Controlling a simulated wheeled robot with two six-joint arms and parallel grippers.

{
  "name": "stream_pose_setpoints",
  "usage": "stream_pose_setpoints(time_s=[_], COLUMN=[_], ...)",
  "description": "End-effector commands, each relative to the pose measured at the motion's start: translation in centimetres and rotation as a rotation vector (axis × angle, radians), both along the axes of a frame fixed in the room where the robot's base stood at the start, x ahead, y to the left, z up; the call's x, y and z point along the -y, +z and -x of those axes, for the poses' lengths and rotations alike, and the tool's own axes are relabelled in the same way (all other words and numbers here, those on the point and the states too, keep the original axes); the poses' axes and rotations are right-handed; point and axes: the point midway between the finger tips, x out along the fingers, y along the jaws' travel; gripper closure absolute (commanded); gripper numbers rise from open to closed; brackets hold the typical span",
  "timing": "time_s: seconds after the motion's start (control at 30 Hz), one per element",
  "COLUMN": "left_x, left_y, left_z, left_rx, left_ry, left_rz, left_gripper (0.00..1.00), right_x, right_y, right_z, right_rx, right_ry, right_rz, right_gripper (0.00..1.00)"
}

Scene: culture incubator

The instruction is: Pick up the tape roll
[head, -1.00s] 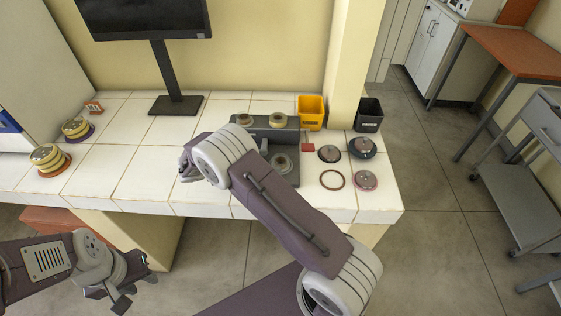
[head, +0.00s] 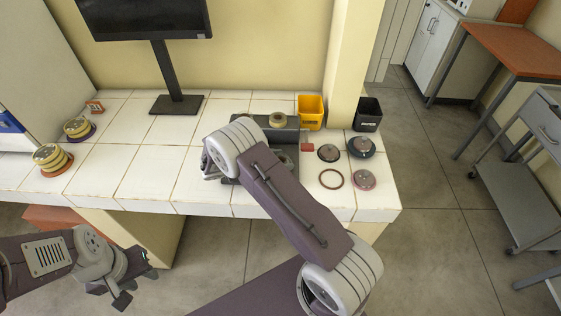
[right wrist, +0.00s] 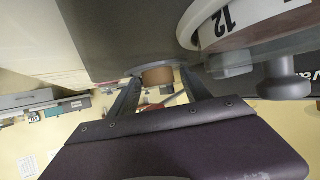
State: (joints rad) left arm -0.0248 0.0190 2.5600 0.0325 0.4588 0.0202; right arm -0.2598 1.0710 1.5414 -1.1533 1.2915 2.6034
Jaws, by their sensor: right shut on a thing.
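My right gripper (right wrist: 158,88) is shut on a tan, roll-like thing (right wrist: 158,76), seen small between its fingertips in the right wrist view; I take it to be a tape roll. In the head view my right forearm covers most of the dark grey holder (head: 291,134), and what the gripper holds is hidden. One tan tape roll (head: 278,119) shows on the holder's back part, behind the arm. My left gripper (head: 132,281) hangs empty at the lower left, off the table, with its fingers apart.
A yellow bin (head: 311,112) and a black bin (head: 368,114) stand at the back right. Dark discs, a pink disc (head: 364,180) and a brown ring (head: 331,179) lie right of the arm. Stacked yellow rolls (head: 51,158) stand at the left. The table's middle-left is clear.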

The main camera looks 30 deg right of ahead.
Motion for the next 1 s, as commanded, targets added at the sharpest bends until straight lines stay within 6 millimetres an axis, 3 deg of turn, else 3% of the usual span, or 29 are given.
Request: stream_pose_setpoints(time_s=[0.23, 0.4, 0.8, 1.0], left_x=[0.0, 0.0, 0.0, 0.0], left_y=[-0.3, -0.9, -2.3, -2.4], left_z=[0.0, 0.0, 0.0, 0.0], left_rx=[0.0, 0.0, 0.0, 0.0], left_ry=[0.0, 0.0, 0.0, 0.0], left_rz=[0.0, 0.0, 0.0, 0.0], left_gripper=[0.64, 0.64, 0.64, 0.64], right_x=[0.0, 0.0, 0.8, 0.9], right_y=[1.2, 4.4, 9.6, 10.9], right_z=[0.0, 0.2, 9.5, 11.4], right_rx=[0.003, 0.004, 0.002, 0.0], right_ry=[0.0, 0.0, 0.0, 0.001], right_rz=[0.0, 0.0, -0.001, 0.0], right_gripper=[0.83, 0.83, 0.83, 0.83])
